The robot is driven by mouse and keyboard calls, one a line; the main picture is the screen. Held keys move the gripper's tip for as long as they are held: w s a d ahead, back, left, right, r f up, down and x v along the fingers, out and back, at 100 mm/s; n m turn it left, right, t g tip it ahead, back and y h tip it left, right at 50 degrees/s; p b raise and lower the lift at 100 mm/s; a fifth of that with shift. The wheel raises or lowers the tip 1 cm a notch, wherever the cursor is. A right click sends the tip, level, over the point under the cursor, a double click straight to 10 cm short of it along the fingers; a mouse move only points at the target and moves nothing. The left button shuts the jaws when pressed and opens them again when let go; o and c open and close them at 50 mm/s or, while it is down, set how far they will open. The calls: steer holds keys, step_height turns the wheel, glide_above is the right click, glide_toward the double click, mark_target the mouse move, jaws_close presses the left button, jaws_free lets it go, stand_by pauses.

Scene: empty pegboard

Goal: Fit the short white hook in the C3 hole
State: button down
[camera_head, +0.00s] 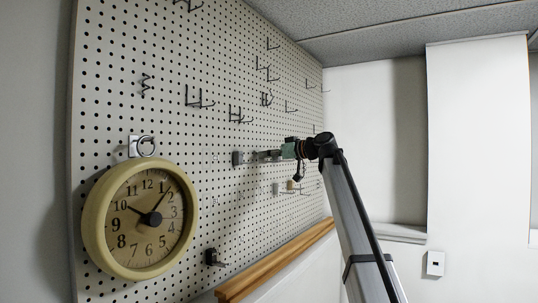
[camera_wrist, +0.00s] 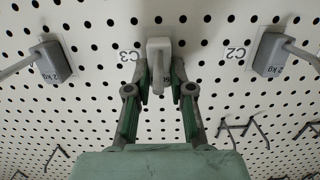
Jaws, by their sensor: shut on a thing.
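The short white hook (camera_wrist: 159,48) is pale, with a block-like back plate and a short peg pointing toward me. It is upright at the board, just right of the printed C3 label (camera_wrist: 128,55) in the wrist view. My gripper (camera_wrist: 160,84) is shut on the hook, one green-and-grey finger on each side. The gripper also shows at the pegboard in the head view (camera_head: 268,155). The plate covers the holes behind it. I cannot tell whether the hook is seated or only touches the board.
Grey hooks marked 2 kg stand left (camera_wrist: 52,62) and right (camera_wrist: 270,54) of my gripper, the right one beyond the C2 label (camera_wrist: 235,53). The pegboard (camera_head: 225,60) also carries several wire hooks and a round clock (camera_head: 140,218). A wooden ledge (camera_head: 275,262) runs below.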

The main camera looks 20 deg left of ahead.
steer(key=shift+w+a+r+p, duration=0.1)
steer(key=shift+w+a+p, duration=0.05)
steer(key=shift+a+p, duration=0.3)
steer(key=shift+a, duration=0.2)
steer(key=c, duration=1)
jaws_free()
steer(key=shift+a, duration=0.1)
steer(key=shift+o, duration=0.3)
steer(key=shift+a, duration=0.15)
steer(key=shift+d, duration=0.2)
steer(key=v, duration=1.1)
steer(key=shift+d, duration=0.4)
